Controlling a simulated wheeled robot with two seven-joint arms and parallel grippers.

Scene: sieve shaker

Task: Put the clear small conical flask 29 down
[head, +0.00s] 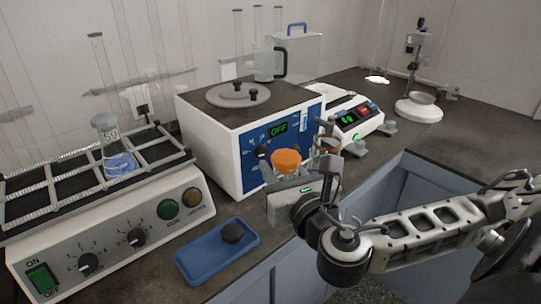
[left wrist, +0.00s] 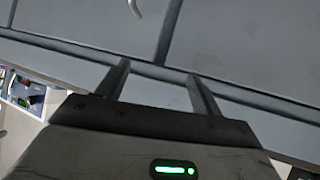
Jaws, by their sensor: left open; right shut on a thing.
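My right gripper (head: 300,180) is in front of the blue-fronted water bath, above the bench's front part. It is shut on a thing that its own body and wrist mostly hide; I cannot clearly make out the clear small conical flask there. An orange cap (head: 287,159) shows just behind the gripper; I cannot tell whether it belongs to the held thing. My left gripper (left wrist: 163,86) is open and empty in the left wrist view, with grey-blue cabinet fronts beyond its fingers. It does not show in the head view.
A shaker (head: 110,240) with a flask of blue liquid (head: 116,158) stands at left. A blue tray (head: 214,262) with a dark round piece (head: 232,232) lies in front. The water bath (head: 215,140) and a white device with a green display (head: 352,122) stand behind. Bare bench shows at right.

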